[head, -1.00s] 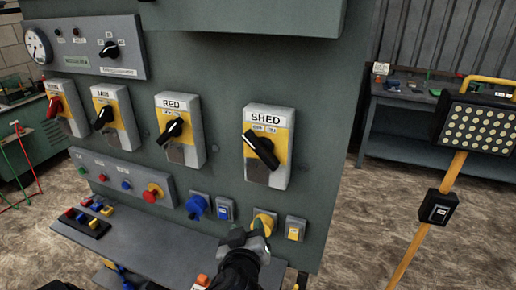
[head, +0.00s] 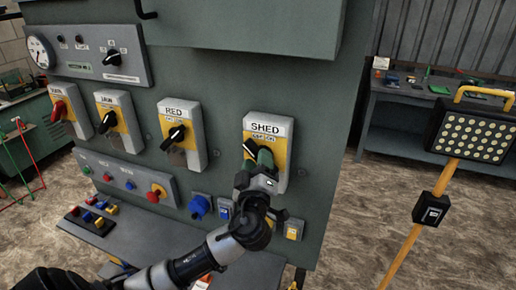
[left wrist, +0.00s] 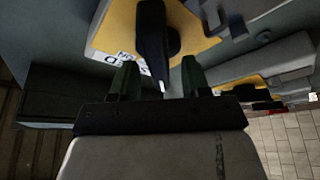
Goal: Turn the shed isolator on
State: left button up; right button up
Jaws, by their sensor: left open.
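The shed isolator (head: 283,128) is a grey box with a yellow plate and a "SHED" label, at the right of the row of isolators on the green cabinet. Its black rotary handle (head: 249,148) is partly hidden behind my left gripper (head: 259,162). The gripper is open in front of the handle. In the left wrist view the black handle (left wrist: 152,35) points down between the two green fingers of the left gripper (left wrist: 158,75), with gaps visible on both sides. I cannot tell how far the handle reaches between them. My right gripper is not in view.
The red isolator (head: 195,125) and other isolators are to the left. Below are a blue knob (head: 199,206), small switches and a grey shelf (head: 150,243). A work lamp (head: 470,130) on a yellow stand is at the right, with open floor between it and the cabinet.

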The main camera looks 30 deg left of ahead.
pick_arm(q)
jog(key=shift+x, duration=0.85)
jog(key=shift+c, duration=0.5)
